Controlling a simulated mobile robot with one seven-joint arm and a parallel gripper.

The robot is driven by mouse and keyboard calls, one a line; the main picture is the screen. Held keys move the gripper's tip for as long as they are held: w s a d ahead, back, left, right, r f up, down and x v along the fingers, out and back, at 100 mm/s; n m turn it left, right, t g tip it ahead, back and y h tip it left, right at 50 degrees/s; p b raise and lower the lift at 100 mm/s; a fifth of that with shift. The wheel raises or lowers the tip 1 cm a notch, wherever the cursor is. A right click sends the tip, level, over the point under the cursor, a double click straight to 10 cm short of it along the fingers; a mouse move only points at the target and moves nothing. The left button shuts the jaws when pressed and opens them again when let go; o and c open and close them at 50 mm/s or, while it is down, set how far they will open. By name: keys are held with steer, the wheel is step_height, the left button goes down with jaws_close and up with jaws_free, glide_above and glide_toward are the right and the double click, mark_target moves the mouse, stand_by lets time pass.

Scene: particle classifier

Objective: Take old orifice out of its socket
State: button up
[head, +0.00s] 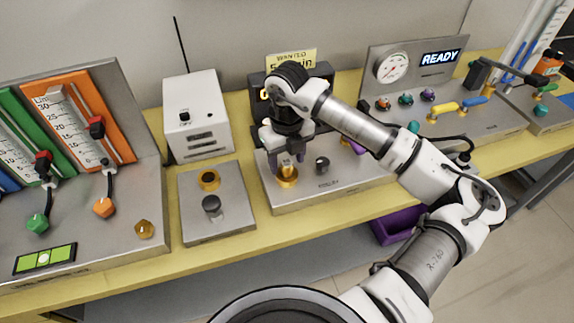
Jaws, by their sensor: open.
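A brass-coloured piece (287,177), which looks like the orifice in its socket, stands on the grey metal panel (340,190) in the middle of the bench. A light upper part of it shows between my fingers. My gripper (286,160) points down right over this piece, with its fingers apart on either side of its top. It is open; I cannot tell whether a finger touches the piece. My wrist hides what is behind it.
A dark knob (322,164) stands close to the right of the brass piece. To the left, a small plate (190,232) carries a brass ring (209,180) and a grey knob (212,205). A white box (196,115) stands behind it. A purple bin (392,228) is below the bench.

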steer(key=shift+f, duration=0.9)
steer(key=shift+c, duration=0.3)
steer(key=c, duration=1.1)
steer(key=shift+r, duration=0.1)
